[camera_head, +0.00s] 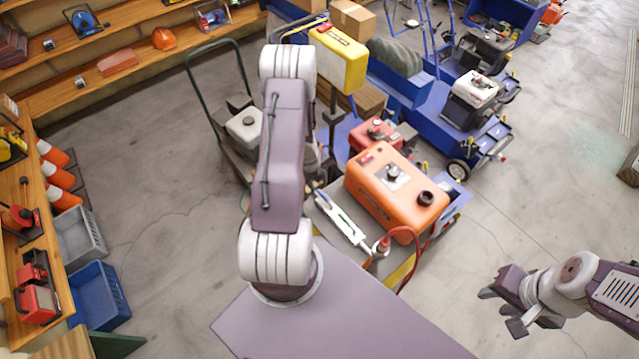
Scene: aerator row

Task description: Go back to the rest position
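My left arm (280,160) stands in the middle of the view, rising from my mauve body top. Its upper link and round white joints face the camera. I cannot make out its gripper, which seems hidden behind these links. My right gripper (500,311) is at the lower right, above bare concrete floor. Its two dark fingers are spread apart, with nothing between them.
An orange machine (396,190) with a red hose stands just beyond my body. A yellow box-shaped machine (338,58) and blue wheeled machines (425,100) stand behind. Shelves and a blue crate (98,297) line the left.

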